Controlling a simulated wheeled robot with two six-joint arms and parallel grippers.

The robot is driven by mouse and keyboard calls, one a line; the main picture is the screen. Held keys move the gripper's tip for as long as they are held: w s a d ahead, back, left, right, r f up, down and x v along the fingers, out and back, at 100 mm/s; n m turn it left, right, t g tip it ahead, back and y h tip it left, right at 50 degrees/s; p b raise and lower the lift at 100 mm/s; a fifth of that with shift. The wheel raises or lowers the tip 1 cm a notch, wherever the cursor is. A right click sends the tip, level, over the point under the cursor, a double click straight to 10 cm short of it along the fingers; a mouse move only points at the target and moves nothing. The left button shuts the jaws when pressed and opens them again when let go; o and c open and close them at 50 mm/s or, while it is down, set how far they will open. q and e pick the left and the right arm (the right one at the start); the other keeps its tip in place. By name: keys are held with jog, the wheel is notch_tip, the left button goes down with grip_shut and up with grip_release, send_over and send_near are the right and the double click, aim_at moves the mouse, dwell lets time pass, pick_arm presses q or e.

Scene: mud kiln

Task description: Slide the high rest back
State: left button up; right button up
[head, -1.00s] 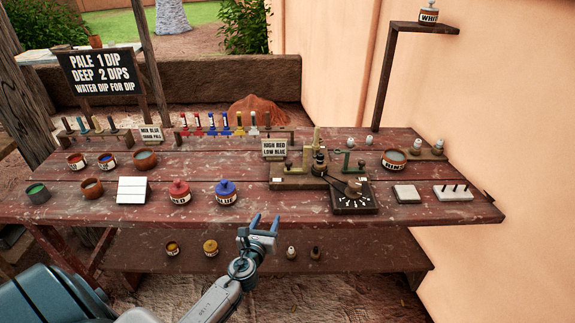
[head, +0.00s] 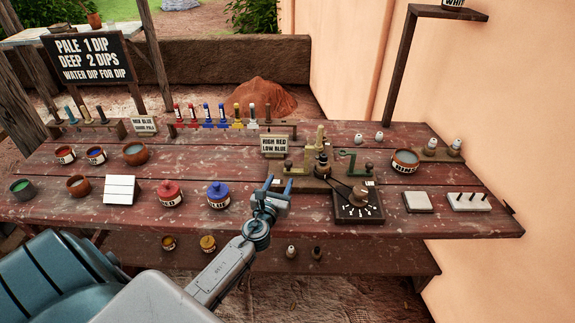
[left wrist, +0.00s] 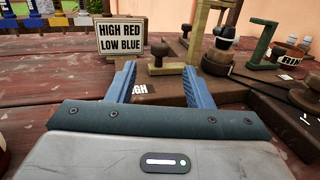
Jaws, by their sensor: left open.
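My left gripper (head: 279,184) is open and empty at the front left of a wooden device on the table. In the left wrist view, a brown wooden knob (left wrist: 167,67) shows between and just beyond the open fingers; no contact is visible. A label ending in "GH" (left wrist: 138,89) lies on the wood between the fingers, its first letters hidden. The knob also shows in the head view (head: 288,167). An olive upright post (head: 320,136) and a green bracket (head: 352,157) stand on the device to the right. My right gripper is out of view.
A "HIGH RED LOW BLUE" sign (head: 275,145) stands just behind the knob. A dial board (head: 357,209) with a crank lies to the right.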

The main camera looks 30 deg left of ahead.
aim_at(287, 167)
pick_arm(q)
jog(key=x, duration=0.3)
jog(key=shift+w+a, duration=0.15)
jog(key=shift+w, duration=0.2)
jog(key=x, duration=0.3)
jog(key=shift+w+a+f, duration=0.1)
jog(key=shift+w+f, duration=0.15)
jog(key=shift+w, duration=0.05)
jog(key=shift+w+r, duration=0.1)
jog(key=shift+w, duration=0.2)
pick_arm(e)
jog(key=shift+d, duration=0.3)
pick_arm(q)
jog(key=shift+a, duration=0.1)
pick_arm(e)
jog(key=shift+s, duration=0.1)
pick_arm(q)
grip_shut()
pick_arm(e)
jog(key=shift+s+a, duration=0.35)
